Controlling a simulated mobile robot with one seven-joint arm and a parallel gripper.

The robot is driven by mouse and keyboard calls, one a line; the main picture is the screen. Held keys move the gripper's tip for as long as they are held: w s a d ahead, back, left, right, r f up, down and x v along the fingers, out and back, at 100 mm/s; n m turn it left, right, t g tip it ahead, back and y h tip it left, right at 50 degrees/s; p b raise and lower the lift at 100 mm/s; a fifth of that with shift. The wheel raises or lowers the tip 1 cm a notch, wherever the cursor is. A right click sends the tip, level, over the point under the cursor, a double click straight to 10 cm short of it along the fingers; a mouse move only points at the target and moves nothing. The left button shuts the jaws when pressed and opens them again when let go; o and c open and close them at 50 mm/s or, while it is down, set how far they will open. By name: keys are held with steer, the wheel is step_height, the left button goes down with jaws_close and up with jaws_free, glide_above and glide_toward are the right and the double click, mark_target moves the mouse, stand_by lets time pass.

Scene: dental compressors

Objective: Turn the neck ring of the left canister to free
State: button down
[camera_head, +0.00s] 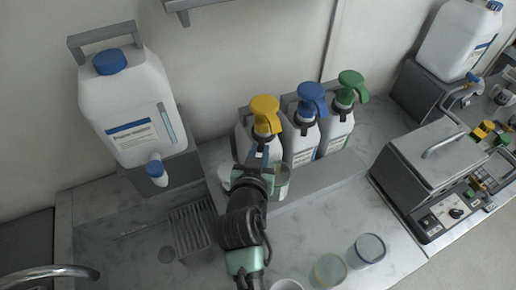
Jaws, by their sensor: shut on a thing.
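The left canister (243,140) of a row of three white pump bottles has a yellow pump head (265,112). The middle one has a blue pump head (312,98) and the right one a green pump head (351,85). Dark neck rings show below the blue and green heads. My gripper (261,154) is at the front of the left canister, just below its yellow head. It appears shut on that canister's neck ring, but the wrist and fingers hide the contact. The ring's turn position cannot be seen.
A large white canister with a blue cap (110,62) stands on the left. A greenish cup (282,182) is close beside my wrist. Two round containers (330,270) (370,248) stand at the front. A grey machine (425,165) is on the right. A drain grate (190,228) lies left of my arm.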

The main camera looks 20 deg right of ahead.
mark_target(268, 142)
steer(key=shift+s+d+n+t+y+p, duration=0.25)
steer(key=shift+d+n+y+p, duration=0.15)
steer(key=shift+n+y+p, duration=0.2)
steer(key=shift+s+d+n+t+y+p, duration=0.1)
steer(key=shift+d+n+t+y+p, duration=0.2)
steer(key=shift+n+y+p, duration=0.25)
steer(key=shift+s+d+f+n+t+y+b, duration=0.1)
steer(key=shift+d+n+t+y+b, duration=0.05)
steer(key=shift+d+n+y+b, duration=0.5)
steer(key=shift+s+d+f+n+t+y+b, duration=0.1)
steer(key=shift+d+n+y+b, duration=0.3)
steer(key=shift+y, duration=0.4)
steer(key=d+n+y+b, duration=0.1)
steer(key=b, duration=0.1)
steer(key=d+n+y+b, duration=0.1)
steer(key=n+y+b, duration=0.1)
steer(key=b, duration=0.1)
steer(key=n+y+b, duration=0.1)
steer(key=b, duration=0.1)
steer(key=shift+w+d+f+y+b, duration=0.1)
steer(key=shift+w+d+y+b, duration=0.1)
steer(key=shift+d+y+b, duration=0.15)
steer(key=n+g+y+b, duration=0.1)
steer(key=b, duration=0.1)
steer(key=d+n+y+b, duration=0.1)
steer(key=n+y+b, duration=0.1)
steer(key=w+d+n+g+y+b, duration=0.1)
steer(key=n+y+b, duration=0.1)
steer(key=shift+d+r+g+b, duration=0.2)
steer(key=shift+g+b, duration=0.1)
